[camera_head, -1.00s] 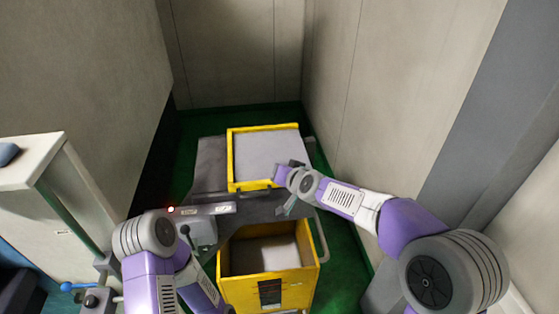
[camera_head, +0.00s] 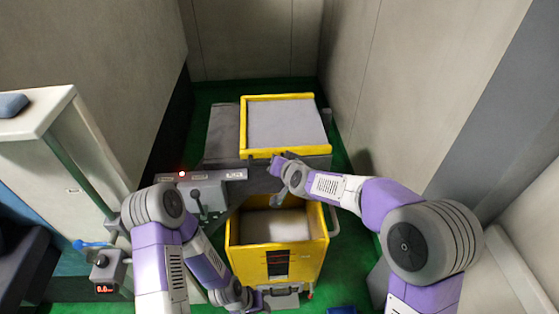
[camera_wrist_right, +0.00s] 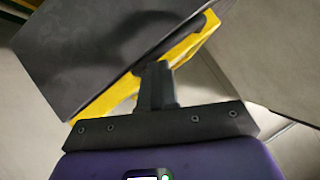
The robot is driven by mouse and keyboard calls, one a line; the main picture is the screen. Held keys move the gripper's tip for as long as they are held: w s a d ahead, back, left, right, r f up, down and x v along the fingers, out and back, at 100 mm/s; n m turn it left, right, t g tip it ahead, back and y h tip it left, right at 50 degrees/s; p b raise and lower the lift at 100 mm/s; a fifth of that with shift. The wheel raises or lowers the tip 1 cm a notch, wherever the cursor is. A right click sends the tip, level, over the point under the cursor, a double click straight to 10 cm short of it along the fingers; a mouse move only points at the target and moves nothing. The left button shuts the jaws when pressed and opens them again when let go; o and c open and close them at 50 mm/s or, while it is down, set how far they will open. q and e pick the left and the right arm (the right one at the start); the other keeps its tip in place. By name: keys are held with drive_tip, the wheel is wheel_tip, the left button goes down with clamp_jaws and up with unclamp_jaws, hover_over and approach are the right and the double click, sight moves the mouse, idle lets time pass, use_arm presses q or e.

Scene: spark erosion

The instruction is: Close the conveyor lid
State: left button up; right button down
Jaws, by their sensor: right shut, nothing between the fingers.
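The conveyor lid appears to be the yellow-framed grey panel (camera_head: 287,124) at the back of the machine in the head view. A yellow open-topped box (camera_head: 276,262) stands in front of and below it. My right gripper (camera_head: 277,164) is at the panel's front edge, shut and empty; whether it touches cannot be told. In the right wrist view its closed fingers (camera_wrist_right: 157,82) point at a yellow edge (camera_wrist_right: 181,50) beside a dark grey surface (camera_wrist_right: 100,45). My left gripper (camera_head: 258,301) is low at the box's front, partly hidden; its jaws are unclear.
A grey control bar (camera_head: 208,175) with a red light and a lever box (camera_head: 210,199) sit left of the yellow box. A white-topped cabinet (camera_head: 50,110) stands at the left. Walls close in at the back and right. Green floor shows around the machine.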

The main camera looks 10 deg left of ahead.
drive_tip(key=shift+s+f, duration=0.15)
drive_tip(key=shift+f, duration=0.15)
drive_tip(key=shift+r, duration=0.1)
drive_tip(key=s+d+r+p, duration=0.2)
drive_tip(key=s+r+p, duration=0.3)
drive_tip(key=s+r, duration=0.45)
drive_tip(key=s+d+f+g+h+b, duration=0.1)
drive_tip(key=s+d+f+g+b, duration=0.2)
drive_tip(key=f, duration=0.8)
drive_tip(key=d+f+h+b, duration=0.1)
drive_tip(key=d+f+b, duration=0.3)
drive_tip(key=f, duration=0.8)
drive_tip(key=s+d+f+g+h+b, duration=0.15)
drive_tip(key=d+f, duration=0.25)
drive_tip(key=f, duration=0.7)
drive_tip(key=s+d+f+m+g+y+b, duration=0.1)
drive_tip(key=s+f+g+b, duration=0.1)
drive_tip(key=s+f, duration=0.7)
drive_tip(key=s+d+f+m+g+y+b, duration=0.1)
drive_tip(key=s+d+f+g+b, duration=0.1)
drive_tip(key=s+f+b, duration=0.3)
drive_tip(key=s+f+g, duration=0.1)
drive_tip(key=s+f, duration=0.3)
drive_tip(key=f, duration=0.2)
drive_tip(key=shift+d, duration=0.3)
